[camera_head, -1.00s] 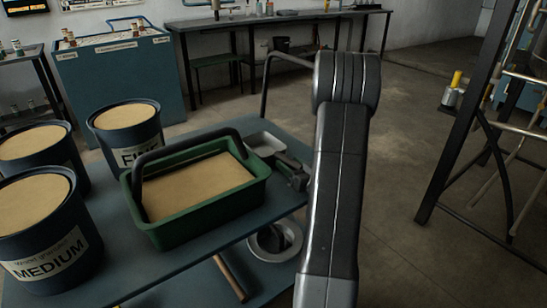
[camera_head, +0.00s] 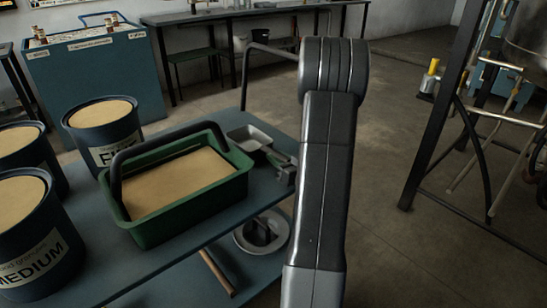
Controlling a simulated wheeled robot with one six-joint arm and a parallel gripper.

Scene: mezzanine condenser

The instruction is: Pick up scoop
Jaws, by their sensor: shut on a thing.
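The scoop (camera_head: 250,137) is a grey metal pan with a dark handle. It shows just right of and behind the green tub on the blue table. My gripper (camera_head: 282,165) is at the handle end, on the right of the scoop, and is shut on it. My arm hides part of the gripper, so the fingertips are hard to make out. I cannot tell for sure whether the scoop touches the table or is slightly above it.
The green tub (camera_head: 150,228) of tan grains, with a black carry handle, stands beside the scoop. Several labelled buckets (camera_head: 105,128) stand to the left. A round metal pan (camera_head: 245,243) sits on the lower shelf. Open floor lies right, before a dark metal frame (camera_head: 425,140).

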